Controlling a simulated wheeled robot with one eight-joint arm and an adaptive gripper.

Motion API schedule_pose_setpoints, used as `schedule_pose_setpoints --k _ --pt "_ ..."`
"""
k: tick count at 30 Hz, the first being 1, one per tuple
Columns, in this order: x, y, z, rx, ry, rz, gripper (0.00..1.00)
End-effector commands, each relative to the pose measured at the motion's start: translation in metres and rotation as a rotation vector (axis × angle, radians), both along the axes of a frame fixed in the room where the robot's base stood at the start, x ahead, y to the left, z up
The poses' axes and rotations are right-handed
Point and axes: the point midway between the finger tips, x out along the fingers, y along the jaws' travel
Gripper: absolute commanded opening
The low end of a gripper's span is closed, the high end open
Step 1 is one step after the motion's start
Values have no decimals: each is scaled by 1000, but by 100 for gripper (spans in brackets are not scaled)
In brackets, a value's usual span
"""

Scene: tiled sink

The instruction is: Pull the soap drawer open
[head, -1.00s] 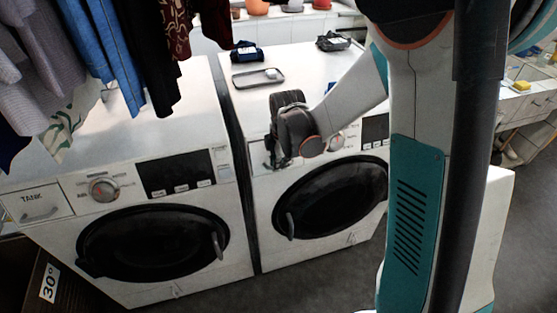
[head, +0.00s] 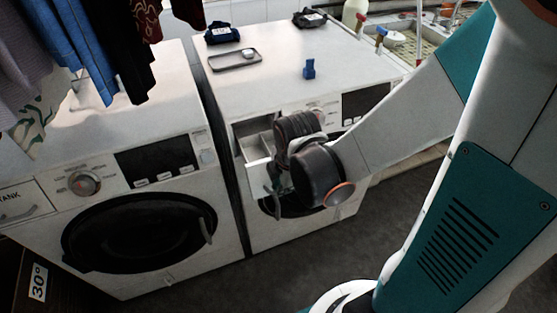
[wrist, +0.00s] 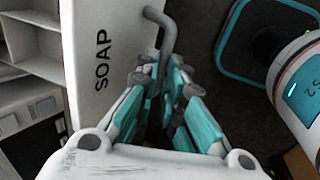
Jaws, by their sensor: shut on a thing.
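The soap drawer (head: 258,148) stands pulled out of the right-hand washing machine (head: 262,90), its open white compartments showing in the head view. In the wrist view, its white front (wrist: 95,60) bears the word SOAP, and a grey bar handle (wrist: 158,20) sticks out from it. My gripper (wrist: 162,68) is shut on the handle, with its teal-backed fingers on either side of the bar. In the head view my gripper (head: 273,185) is in front of the drawer, and my wrist partly hides the drawer front and the machine's round door.
A second washing machine (head: 110,140) stands close on the left. A grey tray (head: 235,60), a small blue object (head: 309,69) and dark folded cloths (head: 222,33) lie on the right machine. Clothes (head: 85,45) hang at upper left. The floor in front is clear.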

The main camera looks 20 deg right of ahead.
Motion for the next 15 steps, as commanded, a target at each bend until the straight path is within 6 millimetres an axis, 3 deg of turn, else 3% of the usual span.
schedule_pose_setpoints --k 8,9,11,15 --pt "-1 0 0 0 0 1 0" --pt "-1 0 0 0 0 1 18" --pt "-1 0 0 0 0 1 30" --pt "-1 0 0 0 0 1 30"
